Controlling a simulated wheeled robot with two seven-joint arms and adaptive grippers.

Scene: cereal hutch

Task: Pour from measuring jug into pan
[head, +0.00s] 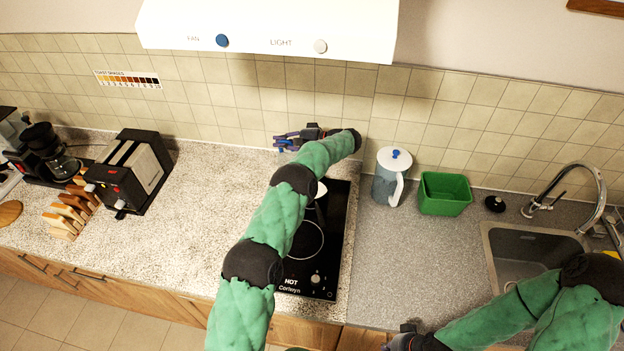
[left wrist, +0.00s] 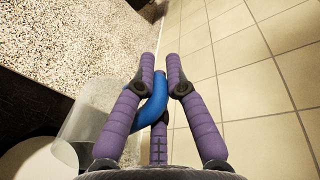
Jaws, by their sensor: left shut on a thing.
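The measuring jug (left wrist: 92,118) is clear, with a blue handle (left wrist: 152,108). My left gripper (left wrist: 162,75) has its purple fingers shut around that handle. In the head view my left gripper (head: 287,137) is by the tiled back wall, above the far end of the cooktop. The jug's body is mostly hidden there, and I cannot tell its tilt or contents. A pale round thing, perhaps the pan (head: 321,190), shows on the cooktop, partly hidden by my left arm. It also shows in the left wrist view (left wrist: 38,160). My right gripper (head: 402,340) is dark and low at the counter's front; its fingers are unclear.
The black cooktop (head: 325,262) lies under my left arm. A lidded white-handled pitcher (head: 384,185) and a green bin (head: 444,194) stand right of it. A toaster (head: 130,172) stands left, and a sink (head: 528,255) is right. Speckled counter (head: 205,215) is clear.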

